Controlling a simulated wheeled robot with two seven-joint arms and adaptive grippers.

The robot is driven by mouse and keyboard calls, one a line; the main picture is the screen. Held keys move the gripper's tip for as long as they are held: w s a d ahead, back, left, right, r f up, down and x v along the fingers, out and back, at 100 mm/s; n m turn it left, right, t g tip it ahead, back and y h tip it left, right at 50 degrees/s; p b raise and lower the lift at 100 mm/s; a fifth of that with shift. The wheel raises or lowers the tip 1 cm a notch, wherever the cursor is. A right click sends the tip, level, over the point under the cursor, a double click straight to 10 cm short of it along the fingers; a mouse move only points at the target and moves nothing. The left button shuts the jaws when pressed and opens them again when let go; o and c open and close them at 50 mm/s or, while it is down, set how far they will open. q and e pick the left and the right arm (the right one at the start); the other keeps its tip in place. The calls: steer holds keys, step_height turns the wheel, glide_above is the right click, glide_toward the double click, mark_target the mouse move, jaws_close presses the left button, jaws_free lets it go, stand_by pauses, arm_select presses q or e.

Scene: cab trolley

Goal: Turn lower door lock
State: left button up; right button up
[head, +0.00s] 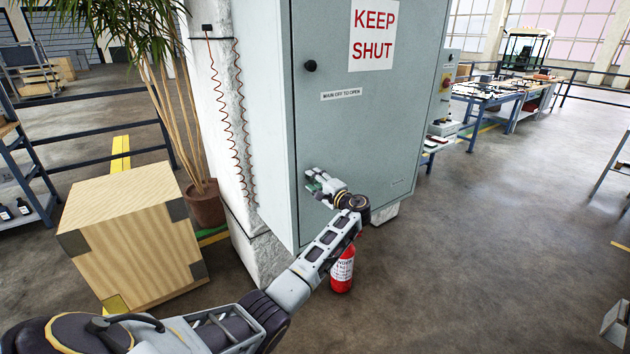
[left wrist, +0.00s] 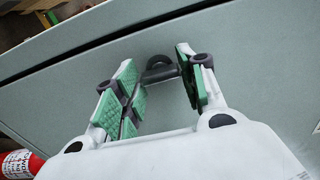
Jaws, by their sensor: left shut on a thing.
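The grey cabinet door (head: 375,130) stands shut in front of me, its left edge running down beside a dark gap. The upper lock, a black knob (head: 310,66), sits high near that edge. My left gripper (head: 314,183) is at the lower left part of the door. The lower door lock, a dark knob (left wrist: 158,70), shows between the green finger pads in the left wrist view; my left gripper (left wrist: 160,85) is shut on it. In the head view the gripper hides this lock. My right gripper is not in view.
A red fire extinguisher (head: 342,272) stands on the floor below the door, close to my left forearm. A wooden crate (head: 128,240) and a potted plant (head: 205,205) stand to the left.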

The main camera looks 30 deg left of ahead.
arm_select(q)
steer(key=o, duration=1)
steer(key=shift+w, duration=0.1)
steer(key=shift+d, duration=0.2)
steer(key=v, duration=1.1)
steer(key=shift+s+d, duration=0.25)
steer(key=shift+d, duration=0.05)
steer(key=shift+f, duration=0.15)
